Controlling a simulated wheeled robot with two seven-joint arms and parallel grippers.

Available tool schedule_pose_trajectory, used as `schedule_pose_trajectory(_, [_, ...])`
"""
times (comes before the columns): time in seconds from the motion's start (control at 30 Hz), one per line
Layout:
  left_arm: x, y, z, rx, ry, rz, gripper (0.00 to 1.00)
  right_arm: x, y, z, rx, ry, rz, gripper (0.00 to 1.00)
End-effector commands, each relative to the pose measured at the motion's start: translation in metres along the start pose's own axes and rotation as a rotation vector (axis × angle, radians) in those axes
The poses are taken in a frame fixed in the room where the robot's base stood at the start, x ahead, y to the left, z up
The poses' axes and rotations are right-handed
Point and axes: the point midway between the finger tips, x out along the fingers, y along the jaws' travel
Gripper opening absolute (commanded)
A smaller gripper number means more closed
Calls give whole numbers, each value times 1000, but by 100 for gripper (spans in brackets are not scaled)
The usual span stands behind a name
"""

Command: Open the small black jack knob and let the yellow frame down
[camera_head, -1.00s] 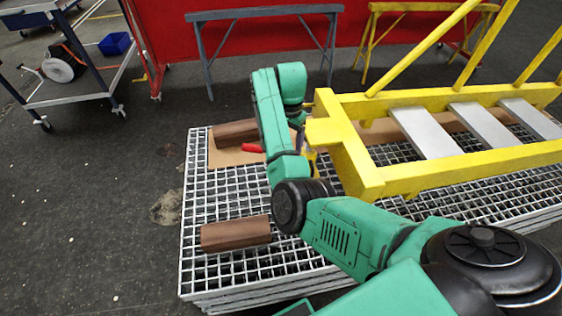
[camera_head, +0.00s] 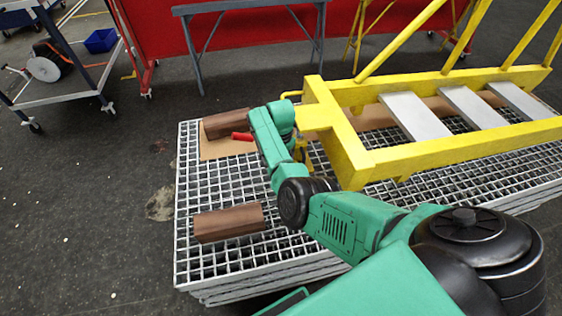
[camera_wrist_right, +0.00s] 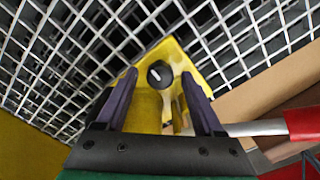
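The yellow frame (camera_head: 345,145) lies level above the grating at the right of the head view. The yellow jack (camera_wrist_right: 145,108) stands below its near-left end, mostly hidden behind my right arm in the head view. In the right wrist view, the small round black jack knob (camera_wrist_right: 159,73) with a pale mark faces the camera. My right gripper (camera_wrist_right: 158,75) is open, its dark fingers apart on either side of the jack and the knob between the fingertips. I see no clear contact. The jack's red handle (camera_wrist_right: 303,122) is at the right; it also shows in the head view (camera_head: 242,136). My left gripper is out of view.
The grating platform (camera_head: 205,185) carries a brown block (camera_head: 228,222) in front and another brown block (camera_head: 226,122) on a tan board (camera_head: 217,148). A grey trestle (camera_head: 250,9) stands behind. A cart (camera_head: 55,95) is at far left. Floor left of the platform is clear.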

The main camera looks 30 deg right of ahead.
Motion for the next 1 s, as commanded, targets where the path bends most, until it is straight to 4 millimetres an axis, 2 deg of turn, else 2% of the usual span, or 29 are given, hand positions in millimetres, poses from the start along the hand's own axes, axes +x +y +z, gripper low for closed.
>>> schedule_pose_trajectory(0.03, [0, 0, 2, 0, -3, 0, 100, 0, 0, 0, 0, 0, 0, 48])
schedule_pose_trajectory(0.1, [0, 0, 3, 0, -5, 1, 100, 0, 0, 0, 0, 0, 0, 22])
schedule_pose_trajectory(0.17, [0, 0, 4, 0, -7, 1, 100, 0, 0, 0, -1, 0, 0, 0])
schedule_pose_trajectory(0.57, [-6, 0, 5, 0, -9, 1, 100, -2, 0, 0, -49, 1, 2, 0])
schedule_pose_trajectory(0.77, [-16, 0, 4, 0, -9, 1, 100, -4, 0, 0, -156, 1, 3, 0])
schedule_pose_trajectory(1.0, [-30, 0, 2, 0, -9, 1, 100, -4, 0, -1, -360, 1, 3, 0])
